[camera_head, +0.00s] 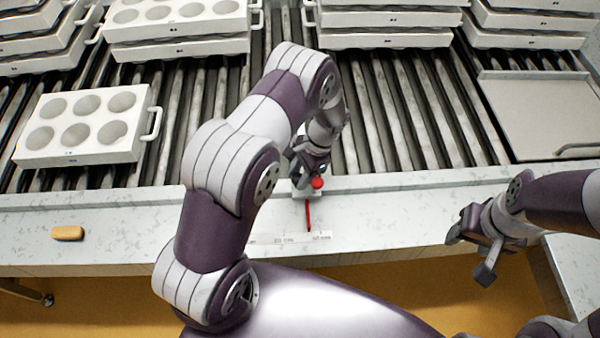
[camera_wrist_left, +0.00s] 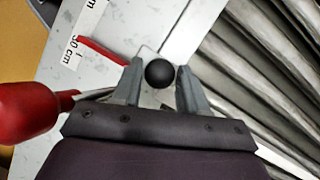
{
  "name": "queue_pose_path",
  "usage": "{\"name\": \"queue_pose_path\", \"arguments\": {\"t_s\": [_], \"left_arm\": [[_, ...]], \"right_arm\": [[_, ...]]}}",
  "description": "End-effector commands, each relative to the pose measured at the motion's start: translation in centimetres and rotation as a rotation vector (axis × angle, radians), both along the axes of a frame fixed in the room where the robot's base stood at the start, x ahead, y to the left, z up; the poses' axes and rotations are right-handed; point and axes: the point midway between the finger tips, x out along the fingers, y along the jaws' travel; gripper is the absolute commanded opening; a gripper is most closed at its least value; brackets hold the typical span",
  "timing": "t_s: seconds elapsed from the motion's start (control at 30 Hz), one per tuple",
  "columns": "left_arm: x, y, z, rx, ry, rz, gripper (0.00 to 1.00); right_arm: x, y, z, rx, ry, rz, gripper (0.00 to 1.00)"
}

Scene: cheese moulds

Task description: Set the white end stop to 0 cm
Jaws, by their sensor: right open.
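The white end stop (camera_head: 300,193) is a small block on the near ledge of the roller conveyor, partly hidden by my left gripper. Its red pointer (camera_head: 308,214) reaches down to the scale strip (camera_head: 290,239); in the left wrist view the pointer (camera_wrist_left: 100,51) lies close to the 30 cm label (camera_wrist_left: 74,50). A black ball knob (camera_wrist_left: 159,73) sits between the fingertips of my left gripper (camera_wrist_left: 160,78), with a slight gap visible at its right side. A red-knobbed lever (camera_wrist_left: 25,108) is beside that gripper. My right gripper (camera_head: 468,232) is open and empty above the ledge's right part.
A white mould tray (camera_head: 80,155) with round cups lies on the rollers at left. Stacked trays (camera_head: 385,38) stand at the back. A flat metal plate (camera_head: 545,115) is at right.

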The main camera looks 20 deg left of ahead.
Motion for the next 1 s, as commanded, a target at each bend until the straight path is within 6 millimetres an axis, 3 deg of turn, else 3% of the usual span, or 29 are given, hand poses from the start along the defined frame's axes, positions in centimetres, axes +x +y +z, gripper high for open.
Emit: {"name": "queue_pose_path", "arguments": {"t_s": [0.03, 0.1, 0.13, 0.33, 0.47, 0.67, 1.0], "left_arm": [[0.0, 0.0, 0.0, 0.000, 0.000, 0.000, 0.25], [0.0, 0.0, 0.0, 0.000, 0.000, 0.000, 0.03], [0.0, 0.0, 0.0, 0.000, 0.000, 0.000, 0.00], [-0.2, 0.3, 0.1, 0.000, 0.001, 0.000, 0.00], [-0.8, 1.7, 0.2, 0.000, 0.001, 0.004, 0.00], [-3.0, 6.2, 0.3, 0.000, 0.004, 0.005, 0.00], [-7.8, 16.0, 0.1, 0.000, 0.001, 0.007, 0.00]], "right_arm": [[0.0, 0.0, 0.0, 0.000, 0.000, 0.000, 0.55], [0.0, 0.0, 0.0, 0.000, 0.000, 0.000, 0.55], [0.0, 0.0, 0.0, 0.000, 0.000, 0.000, 0.55], [0.0, 0.0, 0.1, 0.000, 0.000, 0.000, 0.55], [0.0, 0.0, 0.5, 0.000, 0.000, 0.000, 0.55], [0.0, 0.0, 1.3, 0.000, 0.000, 0.000, 0.55], [0.0, 0.0, 1.5, 0.000, 0.000, 0.000, 0.55]]}}
